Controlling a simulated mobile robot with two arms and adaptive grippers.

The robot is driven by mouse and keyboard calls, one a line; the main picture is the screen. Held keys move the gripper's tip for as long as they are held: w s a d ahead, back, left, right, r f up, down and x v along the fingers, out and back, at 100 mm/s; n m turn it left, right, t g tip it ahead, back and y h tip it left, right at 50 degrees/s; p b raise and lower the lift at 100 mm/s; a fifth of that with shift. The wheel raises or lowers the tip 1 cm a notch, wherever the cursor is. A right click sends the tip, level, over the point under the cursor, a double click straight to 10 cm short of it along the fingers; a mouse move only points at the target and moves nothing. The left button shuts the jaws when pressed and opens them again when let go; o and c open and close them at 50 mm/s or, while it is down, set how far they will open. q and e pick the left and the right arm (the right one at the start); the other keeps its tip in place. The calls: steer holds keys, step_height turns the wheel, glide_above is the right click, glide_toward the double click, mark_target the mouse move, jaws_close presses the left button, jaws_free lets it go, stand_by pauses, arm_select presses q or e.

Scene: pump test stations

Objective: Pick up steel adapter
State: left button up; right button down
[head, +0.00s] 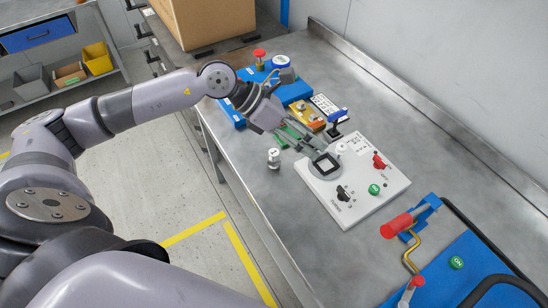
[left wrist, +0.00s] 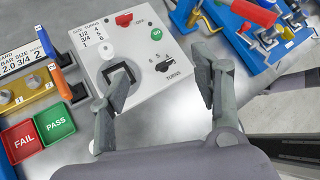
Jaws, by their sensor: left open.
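A small steel-coloured cylinder with a pale labelled top (head: 273,158) stands upright on the bench near its left edge; it looks like a steel adapter. Two more metal pieces sit on an orange block; one shows in the left wrist view (left wrist: 33,80). I cannot tell which of these is the named adapter. My right gripper is not in view.
The white station has a black square socket (left wrist: 122,79), a red knob (left wrist: 124,19) and a black knob. Red FAIL (left wrist: 22,141) and green PASS (left wrist: 54,122) trays lie beside it. A blue station with red handles (head: 397,225) stands at lower right. Bare bench surrounds the cylinder.

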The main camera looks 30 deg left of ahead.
arm_select(q)
steer(key=a+f+y, duration=0.2)
steer(key=a+y, duration=0.4)
steer(key=a, duration=0.9)
steer(key=p, duration=0.4)
glide_toward(272, 153)
steer(key=shift+m+g+y, duration=0.3)
steer(key=shift+g, duration=0.1)
steer(key=x, duration=0.4)
steer(key=w+x, duration=0.1)
steer(key=x, duration=0.1)
steer(key=shift+w+d+r, duration=0.1)
steer(key=shift+d, duration=0.25)
steer(key=p+x, duration=0.1)
steer(key=x, duration=0.1)
steer(key=p+x, duration=0.1)
steer(key=x, duration=0.1)
steer(key=shift+f+p, duration=0.4)
steer(key=shift+f, duration=0.35)
steer(key=shift+c, duration=0.3)
steer(key=shift+r, duration=0.1)
jaws_close()
